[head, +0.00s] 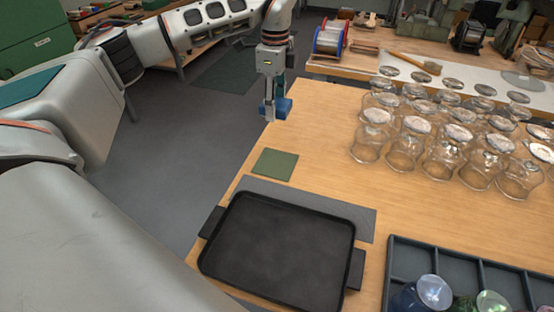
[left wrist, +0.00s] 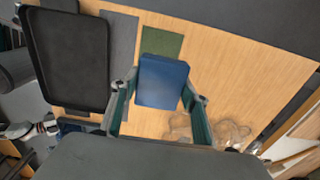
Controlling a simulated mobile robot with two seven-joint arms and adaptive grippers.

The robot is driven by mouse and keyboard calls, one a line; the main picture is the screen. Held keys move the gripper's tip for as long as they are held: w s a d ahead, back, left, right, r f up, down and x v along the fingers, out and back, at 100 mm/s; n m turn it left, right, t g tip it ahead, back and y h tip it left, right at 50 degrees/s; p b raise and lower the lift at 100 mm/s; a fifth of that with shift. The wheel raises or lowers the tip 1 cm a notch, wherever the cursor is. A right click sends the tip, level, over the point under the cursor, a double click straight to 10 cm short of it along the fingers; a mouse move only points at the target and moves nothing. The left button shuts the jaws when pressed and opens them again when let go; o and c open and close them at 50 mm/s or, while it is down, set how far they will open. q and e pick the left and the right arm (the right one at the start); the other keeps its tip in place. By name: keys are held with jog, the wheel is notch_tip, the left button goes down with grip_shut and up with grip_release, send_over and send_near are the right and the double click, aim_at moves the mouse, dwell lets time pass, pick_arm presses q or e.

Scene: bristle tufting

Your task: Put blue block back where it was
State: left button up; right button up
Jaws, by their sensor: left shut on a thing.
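The blue block (head: 281,107) is held in my left gripper (head: 272,112) near the far left edge of the table in the head view. The left wrist view shows the blue block (left wrist: 162,82) between the two green-lined fingers of my left gripper (left wrist: 160,100). Whether the block touches the table cannot be told. A green square mat (head: 275,164) lies on the table, nearer than the block; it also shows beyond the block in the left wrist view (left wrist: 161,42). My right gripper is not in view.
A black tray (head: 278,250) lies on a grey mat (head: 310,206) at the near left of the table (head: 320,150). Several clear glasses (head: 440,155) stand at the right. A divided dark bin (head: 455,265) holding coloured glasses is at the near right.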

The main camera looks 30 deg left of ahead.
aim_at(276, 163)
pick_arm(q)
notch_tip(276, 163, down, 19)
jog(key=shift+f+b, duration=0.1)
jog(key=shift+b, duration=0.35)
jog(key=o, duration=1.3)
jog(key=shift+f, duration=0.1)
jog(key=shift+c, duration=0.2)
notch_tip(276, 163, up, 12)
jog(key=shift+s, duration=0.15)
